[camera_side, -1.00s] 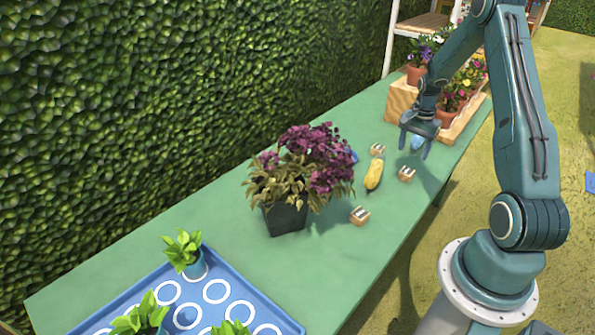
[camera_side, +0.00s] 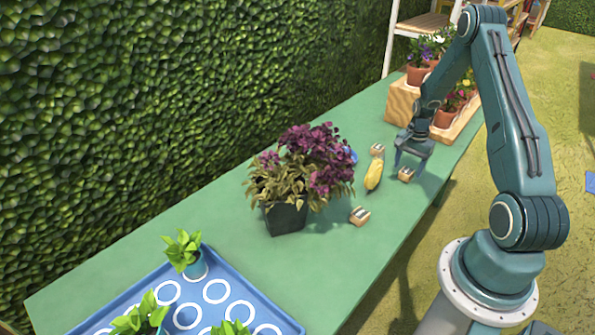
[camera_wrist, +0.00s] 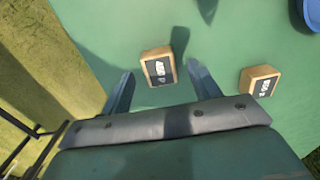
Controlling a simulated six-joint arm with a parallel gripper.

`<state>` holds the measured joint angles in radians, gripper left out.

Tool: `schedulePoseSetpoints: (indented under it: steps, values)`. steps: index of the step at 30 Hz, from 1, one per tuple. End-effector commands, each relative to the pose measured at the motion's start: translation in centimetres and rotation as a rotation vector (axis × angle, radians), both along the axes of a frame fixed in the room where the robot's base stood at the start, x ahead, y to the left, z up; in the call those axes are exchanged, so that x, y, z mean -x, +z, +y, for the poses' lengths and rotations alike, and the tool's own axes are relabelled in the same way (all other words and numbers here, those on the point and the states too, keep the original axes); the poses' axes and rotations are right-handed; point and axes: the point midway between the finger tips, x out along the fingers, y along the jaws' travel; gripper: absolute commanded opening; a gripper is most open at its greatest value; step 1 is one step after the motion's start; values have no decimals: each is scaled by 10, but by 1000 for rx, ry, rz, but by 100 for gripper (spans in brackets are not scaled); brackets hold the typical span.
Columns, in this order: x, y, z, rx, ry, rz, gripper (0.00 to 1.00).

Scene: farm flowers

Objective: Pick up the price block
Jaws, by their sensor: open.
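Small wooden price blocks with dark, white-marked labels stand on the green table. One price block (camera_side: 406,174) is under my gripper (camera_side: 409,167). In the wrist view, this block (camera_wrist: 158,66) lies just ahead of and between the two fingers of my gripper (camera_wrist: 160,80), with a gap on each side. The gripper is open and empty, low over the table. A second block (camera_side: 377,150) stands to the left of the gripper; a block also shows at the right of the wrist view (camera_wrist: 259,81). A third block (camera_side: 360,216) stands nearer the pot.
A yellow object (camera_side: 373,177) lies left of the gripper. A dark pot (camera_side: 286,219) with purple flowers stands farther left. A wooden step stand (camera_side: 401,103) with potted flowers is behind. A blue tray (camera_side: 262,305) with seedlings is at the front left.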

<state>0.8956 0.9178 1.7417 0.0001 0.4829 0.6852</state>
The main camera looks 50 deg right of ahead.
Motion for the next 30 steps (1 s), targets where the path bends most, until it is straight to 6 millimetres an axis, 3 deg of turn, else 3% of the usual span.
schedulePoseSetpoints:
  steps: [6, 20, 21, 28, 30]
  values:
    - [0, -13, 0, 1, 0, 0, 62]
    - [0, -13, 0, 1, 0, 0, 62]
    - [0, -13, 0, 1, 0, 0, 60]
    - [0, -13, 0, 1, 0, 0, 15]
    - [0, -13, 0, 1, 0, 0, 14]
